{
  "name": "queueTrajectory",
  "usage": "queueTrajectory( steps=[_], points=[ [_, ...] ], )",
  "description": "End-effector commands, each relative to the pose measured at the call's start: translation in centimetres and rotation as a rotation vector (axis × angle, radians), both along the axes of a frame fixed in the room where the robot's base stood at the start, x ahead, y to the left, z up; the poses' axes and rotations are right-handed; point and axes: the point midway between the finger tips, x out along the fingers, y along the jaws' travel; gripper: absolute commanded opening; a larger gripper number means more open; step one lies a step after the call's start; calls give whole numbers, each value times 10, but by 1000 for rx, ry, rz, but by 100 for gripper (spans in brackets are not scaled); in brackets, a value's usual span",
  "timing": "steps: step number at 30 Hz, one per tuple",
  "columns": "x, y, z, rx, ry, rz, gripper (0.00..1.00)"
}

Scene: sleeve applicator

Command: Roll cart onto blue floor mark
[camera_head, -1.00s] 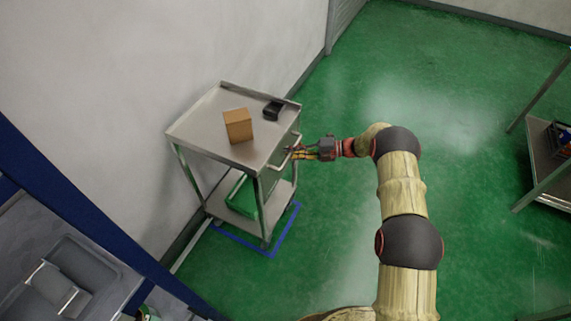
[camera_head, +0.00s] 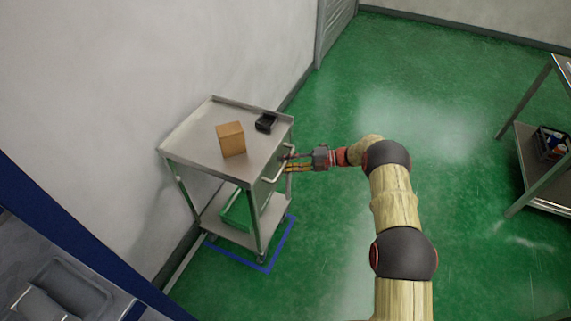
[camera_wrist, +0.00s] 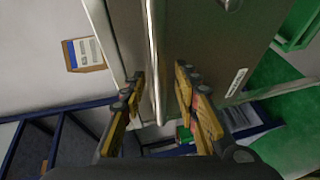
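The metal cart (camera_head: 190,152) stands upright by the left wall. The blue floor mark (camera_head: 237,258) is an outline around its base; its front and right lines show, and the visible wheels appear inside them. The far side of the mark is hidden. My gripper (camera_head: 289,162) is at the cart's right side, by the handle (camera_head: 276,173). In the wrist view, the fingers of my gripper (camera_wrist: 160,98) are spread apart, with the handle bar (camera_wrist: 155,60) between them and a gap visible on both sides.
A brown box (camera_head: 231,139) and a black tray (camera_head: 265,122) sit on the cart's top, and a green bin (camera_head: 237,212) on its lower shelf. A metal table (camera_head: 537,185) stands at the right. Green floor between is clear.

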Motion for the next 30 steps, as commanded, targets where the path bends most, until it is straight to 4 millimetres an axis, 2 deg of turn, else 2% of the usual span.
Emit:
queueTrajectory(
  steps=[7, 11, 24, 30],
  points=[
    [-1, 0, 0, 0, 0, 2, 31],
    [0, -9, 2, 0, 0, 1, 31],
    [1, -91, 16, 0, -1, -3, 31],
    [1, -113, 20, 0, 0, -1, 31]
  ],
)
